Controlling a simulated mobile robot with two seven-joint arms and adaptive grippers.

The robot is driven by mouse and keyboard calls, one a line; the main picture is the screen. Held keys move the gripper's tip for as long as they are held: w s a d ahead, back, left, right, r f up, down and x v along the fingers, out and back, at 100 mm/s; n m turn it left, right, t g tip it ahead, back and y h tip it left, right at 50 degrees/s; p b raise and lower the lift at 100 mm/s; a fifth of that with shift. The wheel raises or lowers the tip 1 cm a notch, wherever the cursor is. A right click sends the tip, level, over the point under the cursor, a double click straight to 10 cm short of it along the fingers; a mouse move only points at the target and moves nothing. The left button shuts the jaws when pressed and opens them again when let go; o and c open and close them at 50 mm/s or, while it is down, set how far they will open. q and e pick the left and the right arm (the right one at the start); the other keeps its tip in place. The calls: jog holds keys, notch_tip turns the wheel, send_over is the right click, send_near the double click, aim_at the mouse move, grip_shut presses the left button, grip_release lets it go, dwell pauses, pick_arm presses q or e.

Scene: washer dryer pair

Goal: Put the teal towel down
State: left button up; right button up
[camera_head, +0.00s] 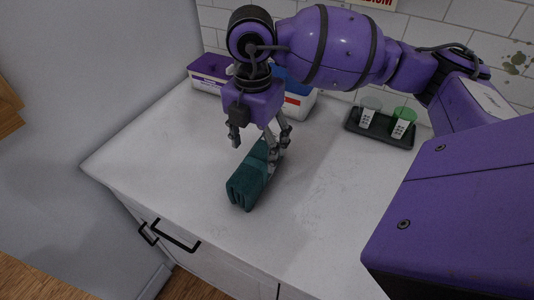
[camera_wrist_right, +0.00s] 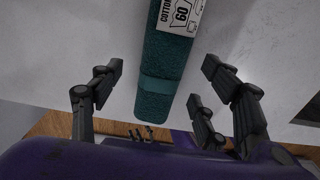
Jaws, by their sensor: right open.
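The teal towel (camera_head: 250,177), folded into a long bundle, lies on the white countertop (camera_head: 317,200). It also shows in the right wrist view (camera_wrist_right: 167,62), with a white label reading "COTTON 60" at its upper end. My right gripper (camera_head: 257,146) is over the towel's far end. Its fingers (camera_wrist_right: 155,88) are spread apart on either side of the towel, with visible gaps between them and the cloth. My left gripper is not in either view.
A purple-and-white box (camera_head: 207,72) and a blue-lidded white container (camera_head: 298,100) stand behind the gripper. A black tray (camera_head: 378,128) with a clear cup and a green cup (camera_head: 403,122) sits by the tiled wall. The counter's right middle is clear.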

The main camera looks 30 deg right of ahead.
jog(key=shift+d, duration=0.15)
jog(key=shift+f, duration=0.35)
jog(key=f, duration=0.7)
jog(key=shift+s, duration=0.2)
jog(key=shift+c, duration=0.4)
jog(key=c, duration=1.4)
jog(key=shift+r, duration=0.1)
